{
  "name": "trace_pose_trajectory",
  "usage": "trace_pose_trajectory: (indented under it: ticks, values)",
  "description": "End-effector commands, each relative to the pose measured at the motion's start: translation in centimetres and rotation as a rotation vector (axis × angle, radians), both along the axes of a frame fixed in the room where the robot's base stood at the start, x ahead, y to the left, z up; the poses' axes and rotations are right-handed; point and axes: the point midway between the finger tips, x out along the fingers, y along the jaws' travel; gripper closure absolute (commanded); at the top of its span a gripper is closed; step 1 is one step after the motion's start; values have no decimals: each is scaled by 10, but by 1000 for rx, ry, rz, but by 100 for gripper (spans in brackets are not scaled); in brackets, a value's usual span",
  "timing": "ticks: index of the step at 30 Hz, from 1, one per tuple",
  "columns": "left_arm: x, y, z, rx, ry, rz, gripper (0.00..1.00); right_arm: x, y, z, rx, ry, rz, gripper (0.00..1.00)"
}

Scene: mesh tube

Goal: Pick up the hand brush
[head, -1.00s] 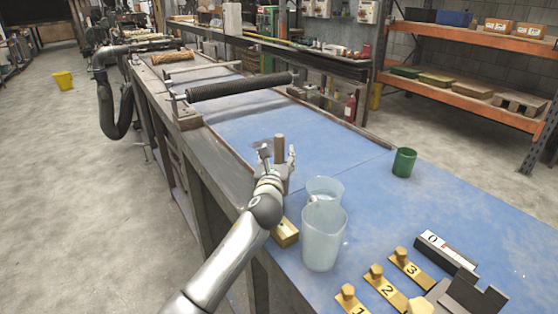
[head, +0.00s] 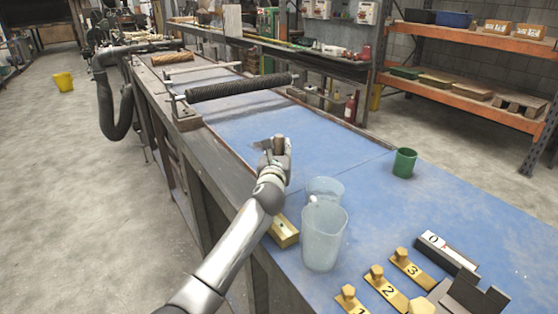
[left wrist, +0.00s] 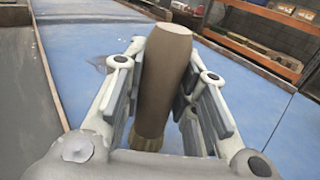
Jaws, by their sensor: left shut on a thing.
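The hand brush (left wrist: 163,80) has a brown wooden handle that stands upright between my left fingers in the left wrist view. Its lower end is partly hidden by the gripper. In the head view only the top of the handle (head: 279,144) shows above the gripper. My left gripper (head: 275,156) is shut on the handle, over the blue bench top (head: 300,128). It also shows in the left wrist view (left wrist: 160,88), with one finger on each side of the handle. My right gripper is not in view.
Two clear jugs (head: 323,235) stand just right of my left arm, beside a brass block (head: 284,231). A green cup (head: 404,162) stands farther right. Numbered brass pieces (head: 386,291) lie at the front. A dark roller (head: 240,87) spans the bench behind. The blue surface between is clear.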

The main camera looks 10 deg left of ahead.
Motion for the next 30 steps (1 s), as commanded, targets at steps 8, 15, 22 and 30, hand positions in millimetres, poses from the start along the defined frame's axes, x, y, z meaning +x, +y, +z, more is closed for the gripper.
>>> trace_pose_trajectory:
  ticks: [8, 15, 22, 30]
  values:
    - [0, 0, 1, 0, -1, 0, 97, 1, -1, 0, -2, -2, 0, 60]
    - [0, 0, 12, 1, -4, 0, 97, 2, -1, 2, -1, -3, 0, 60]
    - [-7, -2, 43, 1, -5, -1, 97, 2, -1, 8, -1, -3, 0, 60]
    - [-43, -11, 87, 1, -7, -3, 97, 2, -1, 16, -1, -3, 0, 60]
